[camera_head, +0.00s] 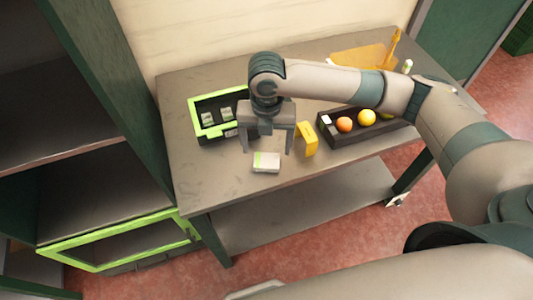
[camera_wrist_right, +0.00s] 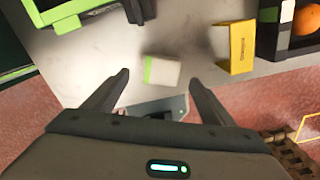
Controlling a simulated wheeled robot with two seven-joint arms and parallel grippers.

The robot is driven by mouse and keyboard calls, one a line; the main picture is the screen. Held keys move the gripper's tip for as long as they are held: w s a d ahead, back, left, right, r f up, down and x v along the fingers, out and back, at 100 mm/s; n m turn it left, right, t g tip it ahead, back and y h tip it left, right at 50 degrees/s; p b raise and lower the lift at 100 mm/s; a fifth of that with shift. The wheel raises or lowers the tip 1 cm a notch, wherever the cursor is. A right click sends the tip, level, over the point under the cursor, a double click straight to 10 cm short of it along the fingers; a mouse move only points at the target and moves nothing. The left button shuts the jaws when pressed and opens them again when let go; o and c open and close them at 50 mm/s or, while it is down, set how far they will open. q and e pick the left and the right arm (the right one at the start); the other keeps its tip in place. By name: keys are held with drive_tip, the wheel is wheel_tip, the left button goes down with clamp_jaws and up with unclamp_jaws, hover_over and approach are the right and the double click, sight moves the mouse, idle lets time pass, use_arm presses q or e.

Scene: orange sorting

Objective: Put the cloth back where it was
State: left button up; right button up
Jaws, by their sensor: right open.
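A small folded white cloth with a green edge (camera_head: 266,162) lies flat on the grey table near its front edge. It also shows in the right wrist view (camera_wrist_right: 163,72), just beyond the fingertips. My right gripper (camera_head: 267,150) points down over the cloth, with its fingers spread wide and nothing between them. In the wrist view the open fingers (camera_wrist_right: 156,78) stand on either side of the cloth's near side, apart from it. My left gripper is not in view.
A green-rimmed black crate (camera_head: 195,117) with small pale packets stands left of the gripper. A yellow folded card (camera_head: 308,138) stands close on the right, beside a dark tray (camera_head: 335,140) holding an orange (camera_head: 344,124) and a yellower fruit (camera_head: 367,117). The table (camera_head: 200,180) is clear at front left.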

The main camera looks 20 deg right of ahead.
sight(266, 159)
wheel_tip(266, 159, up, 7)
drive_tip(key=b, duration=0.1)
drive_tip(key=shift+f, duration=0.15)
